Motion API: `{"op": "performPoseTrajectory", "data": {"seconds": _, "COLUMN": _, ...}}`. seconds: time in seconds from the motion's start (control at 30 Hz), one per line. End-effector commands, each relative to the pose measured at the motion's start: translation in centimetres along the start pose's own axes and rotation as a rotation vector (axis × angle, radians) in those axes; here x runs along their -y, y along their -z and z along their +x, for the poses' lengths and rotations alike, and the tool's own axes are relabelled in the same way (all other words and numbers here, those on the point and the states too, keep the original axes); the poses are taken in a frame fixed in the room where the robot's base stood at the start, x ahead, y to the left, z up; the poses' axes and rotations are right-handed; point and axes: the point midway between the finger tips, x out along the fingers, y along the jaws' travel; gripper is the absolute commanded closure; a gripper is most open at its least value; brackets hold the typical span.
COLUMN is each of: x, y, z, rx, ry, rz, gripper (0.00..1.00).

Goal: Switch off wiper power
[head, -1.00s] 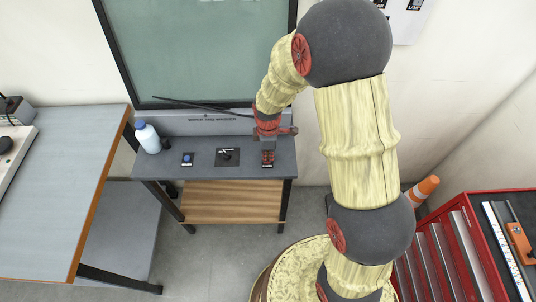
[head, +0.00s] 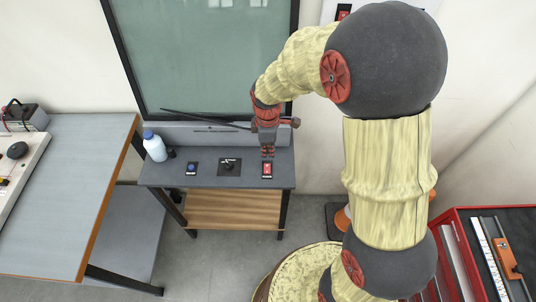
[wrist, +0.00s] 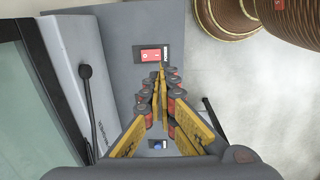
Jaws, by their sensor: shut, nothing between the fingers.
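A red rocker switch (head: 267,169) on a dark plate sits at the right end of the grey bench top. In the wrist view the red switch (wrist: 151,55) has a white mark, and its plate carries a label reading POWER. I cannot tell which way the rocker is tipped. My gripper (head: 268,155) points down near the switch, its fingers closed together and empty. In the wrist view the fingertips (wrist: 161,70) appear just beside the switch's edge; contact is not clear. A wiper arm (head: 205,118) lies across the bottom of the green glass panel.
A black lever plate (head: 229,167) and a blue button (head: 191,168) sit left on the same bench top. A white bottle (head: 154,147) stands at its left end. A grey table (head: 75,190) is at left, a red tool cabinet (head: 462,218) at right.

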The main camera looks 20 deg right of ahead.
Motion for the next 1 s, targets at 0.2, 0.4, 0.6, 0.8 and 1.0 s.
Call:
{"op": "performPoseTrajectory", "data": {"seconds": 0.2, "x": 0.10, "y": -0.01, "z": -0.71, "rx": 0.000, "ry": 0.001, "rz": 0.000, "gripper": 1.00}}
{"op": "performPoseTrajectory", "data": {"seconds": 0.4, "x": 0.09, "y": -0.01, "z": -0.68, "rx": 0.000, "ry": 0.001, "rz": 0.000, "gripper": 1.00}}
{"op": "performPoseTrajectory", "data": {"seconds": 0.6, "x": 0.18, "y": -0.01, "z": -0.68, "rx": -0.005, "ry": -0.014, "rz": -0.001, "gripper": 1.00}}
{"op": "performPoseTrajectory", "data": {"seconds": 0.8, "x": -0.22, "y": 0.09, "z": -0.81, "rx": -0.016, "ry": -0.056, "rz": -0.007, "gripper": 1.00}}
{"op": "performPoseTrajectory", "data": {"seconds": 1.0, "x": -0.77, "y": 0.06, "z": -1.03, "rx": -0.015, "ry": -0.085, "rz": -0.007, "gripper": 1.00}}
